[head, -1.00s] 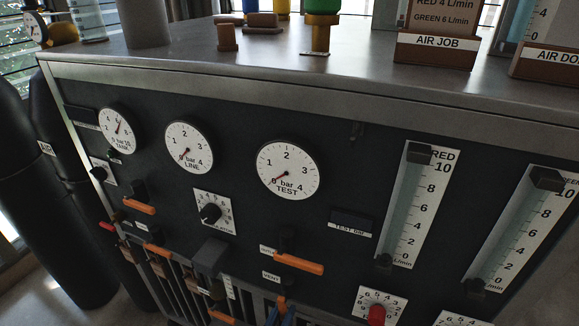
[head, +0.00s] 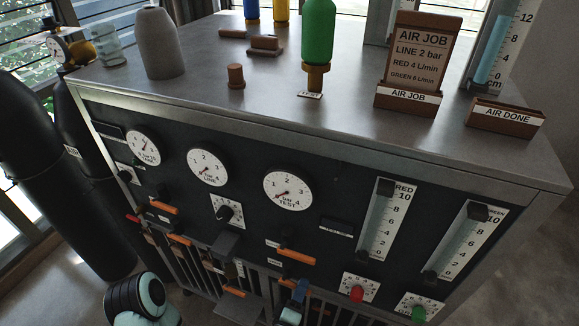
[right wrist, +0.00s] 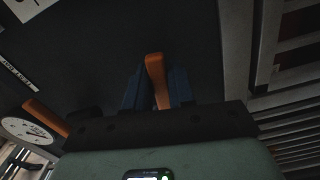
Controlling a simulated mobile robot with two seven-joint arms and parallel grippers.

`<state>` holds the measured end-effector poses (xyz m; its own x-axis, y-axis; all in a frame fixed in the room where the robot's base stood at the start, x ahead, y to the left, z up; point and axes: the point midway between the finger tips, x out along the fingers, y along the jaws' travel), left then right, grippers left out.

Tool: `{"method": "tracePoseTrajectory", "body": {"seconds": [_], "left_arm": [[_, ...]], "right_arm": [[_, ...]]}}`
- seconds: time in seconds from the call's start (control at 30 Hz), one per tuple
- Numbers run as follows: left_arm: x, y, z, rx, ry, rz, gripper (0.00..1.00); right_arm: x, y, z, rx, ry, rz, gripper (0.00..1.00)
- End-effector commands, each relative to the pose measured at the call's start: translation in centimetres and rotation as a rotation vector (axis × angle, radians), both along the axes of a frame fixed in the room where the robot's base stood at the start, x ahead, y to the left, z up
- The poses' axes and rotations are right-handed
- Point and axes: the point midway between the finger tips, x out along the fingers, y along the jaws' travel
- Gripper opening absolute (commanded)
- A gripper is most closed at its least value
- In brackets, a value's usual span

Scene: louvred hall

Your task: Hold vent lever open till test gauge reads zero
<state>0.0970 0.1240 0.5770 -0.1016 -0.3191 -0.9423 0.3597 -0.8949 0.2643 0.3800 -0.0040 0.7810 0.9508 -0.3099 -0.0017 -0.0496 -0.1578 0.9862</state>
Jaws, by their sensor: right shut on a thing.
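The test gauge (head: 288,192) is a white dial on the dark panel, right of the line gauge (head: 208,166). Its needle points lower left, at or close to 0. My right gripper (head: 298,291) is low on the panel below the test gauge. Its blue fingers are shut on the orange vent lever (right wrist: 156,80), which stands between them in the right wrist view. In the head view the fingers partly hide this lever. Another orange lever (head: 296,257) sits just above it. My left gripper is out of view.
Two flow tubes with red (head: 356,294) and green (head: 418,313) knobs are right of the gauges. On the bench top stand a green bottle (head: 318,32), an AIR JOB card holder (head: 408,97) and an AIR DONE tray (head: 506,118). Dark cylinders (head: 65,190) stand at left.

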Motion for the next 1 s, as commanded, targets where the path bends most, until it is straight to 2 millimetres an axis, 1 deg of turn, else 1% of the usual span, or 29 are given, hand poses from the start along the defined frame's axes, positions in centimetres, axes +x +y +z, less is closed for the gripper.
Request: {"method": "tracePoseTrajectory", "body": {"seconds": [0.03, 0.07, 0.1, 0.17, 0.2, 0.43, 0.53, 1.0], "left_arm": [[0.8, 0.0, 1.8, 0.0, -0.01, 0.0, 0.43], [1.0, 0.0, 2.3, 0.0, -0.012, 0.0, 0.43], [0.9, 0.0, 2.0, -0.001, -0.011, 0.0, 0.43], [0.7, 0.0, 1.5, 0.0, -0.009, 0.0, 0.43], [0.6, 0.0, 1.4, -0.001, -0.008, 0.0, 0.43], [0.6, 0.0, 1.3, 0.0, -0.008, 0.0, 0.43], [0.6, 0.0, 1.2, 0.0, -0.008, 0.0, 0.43], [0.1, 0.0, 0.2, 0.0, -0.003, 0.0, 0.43]], "right_arm": [[0.4, 0.3, 1.8, -0.08, 0.009, 0.009, 0.0], [0.4, 0.4, 2.1, -0.129, 0.024, 0.01, 0.0], [0.3, 0.3, 1.8, -0.147, 0.032, 0.007, 0.3], [0.2, 0.3, 1.3, -0.139, 0.033, 0.005, 0.5], [0.1, 0.2, 1.1, -0.139, 0.035, 0.006, 0.53], [0.0, 0.1, 0.9, -0.137, 0.04, 0.003, 0.53], [-0.5, 0.3, 0.8, -0.138, 0.042, 0.003, 0.53], [-5.7, 1.9, 0.7, -0.137, 0.044, 0.003, 0.53]]}}
